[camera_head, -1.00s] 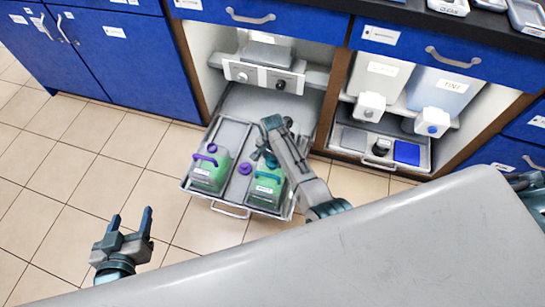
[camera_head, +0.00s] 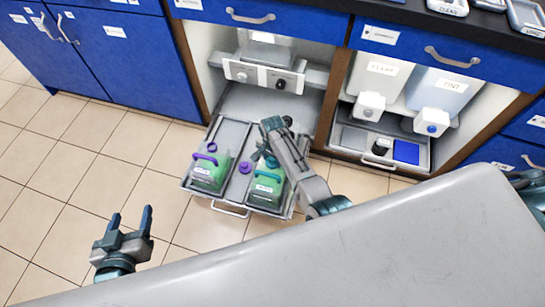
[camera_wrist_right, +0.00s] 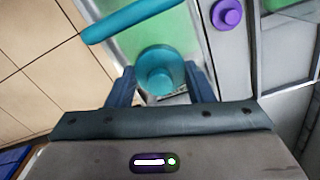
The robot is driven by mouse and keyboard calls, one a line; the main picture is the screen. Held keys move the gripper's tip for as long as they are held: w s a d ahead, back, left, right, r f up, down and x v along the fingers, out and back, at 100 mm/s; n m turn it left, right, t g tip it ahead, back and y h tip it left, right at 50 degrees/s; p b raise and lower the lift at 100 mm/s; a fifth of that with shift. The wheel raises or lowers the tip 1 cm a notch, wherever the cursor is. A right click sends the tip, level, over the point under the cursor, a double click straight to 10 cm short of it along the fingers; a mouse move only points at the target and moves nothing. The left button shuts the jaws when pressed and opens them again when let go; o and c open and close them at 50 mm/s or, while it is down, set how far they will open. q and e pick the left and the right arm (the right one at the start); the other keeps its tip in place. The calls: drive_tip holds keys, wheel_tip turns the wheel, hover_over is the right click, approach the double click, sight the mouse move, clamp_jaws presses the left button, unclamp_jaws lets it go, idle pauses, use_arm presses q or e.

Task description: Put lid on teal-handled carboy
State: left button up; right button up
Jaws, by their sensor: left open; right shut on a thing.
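The teal-handled carboy (camera_head: 266,196), a green-filled container, stands at the right of the pulled-out drawer. Its teal handle (camera_wrist_right: 125,25) crosses the upper left of the right wrist view. My right gripper (camera_wrist_right: 162,84) is shut on a round teal lid (camera_wrist_right: 160,72), with one finger on each side. The lid is over the carboy's back end in the head view (camera_head: 271,161). The lid and gripper hide the carboy's mouth, so I cannot tell whether the lid touches it. My left gripper (camera_head: 132,226) is open and empty above the floor at left.
A purple-handled carboy (camera_head: 209,177) stands at the left of the drawer (camera_head: 229,208). A purple lid (camera_head: 245,167) lies between the carboys and shows in the wrist view (camera_wrist_right: 227,15). A grey surface (camera_head: 400,240) fills the lower right. Floor left of the drawer is clear.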

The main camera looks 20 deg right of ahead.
idle(0.3)
drive_tip(key=o, duration=1.5)
use_arm(q)
drive_tip(key=s+f+g, duration=0.4)
drive_tip(key=s+f, duration=0.1)
use_arm(e)
drive_tip(key=shift+r, duration=0.1)
wheel_tip(320, 180, up, 3)
drive_tip(key=p, duration=0.4)
drive_tip(key=shift+r, duration=0.2)
drive_tip(key=shift+r+p, duration=1.2)
drive_tip(key=shift+p, duration=0.05)
use_arm(q)
drive_tip(key=s+a+r+m+g+y, duration=0.1)
drive_tip(key=s+a+r+g+y, duration=0.1)
drive_tip(key=s+a+r+g, duration=0.1)
drive_tip(key=shift+s+a+r+g, duration=0.15)
drive_tip(key=shift+a+r+g, duration=0.2)
drive_tip(key=shift+r+g, duration=0.65)
drive_tip(key=shift+f, duration=0.2)
